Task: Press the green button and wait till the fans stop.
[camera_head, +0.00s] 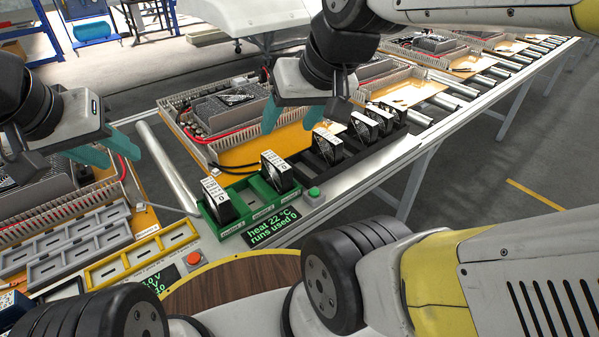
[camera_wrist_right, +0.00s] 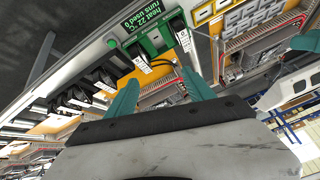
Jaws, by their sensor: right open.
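The green button (camera_head: 314,192) sits on a small grey box at the right end of a green tray (camera_head: 243,190); it also shows in the right wrist view (camera_wrist_right: 111,43). Two fans, one left (camera_head: 218,200) and one right (camera_head: 277,172), stand upright in the green tray. A still picture cannot tell whether they spin. A display (camera_head: 270,232) reads "heat 22 °C, runs used 0". My right gripper (camera_head: 303,112) is open and empty, above and behind the button, apart from it. My left gripper (camera_head: 107,151) is open and empty over the left side of the bench.
A black tray (camera_head: 350,150) with several fans stands right of the button. A red button (camera_head: 194,258) and a yellow tray (camera_head: 142,254) are at the front left. Duct-lined panels (camera_head: 235,107) lie behind. The white bench strip in front of the black tray is clear.

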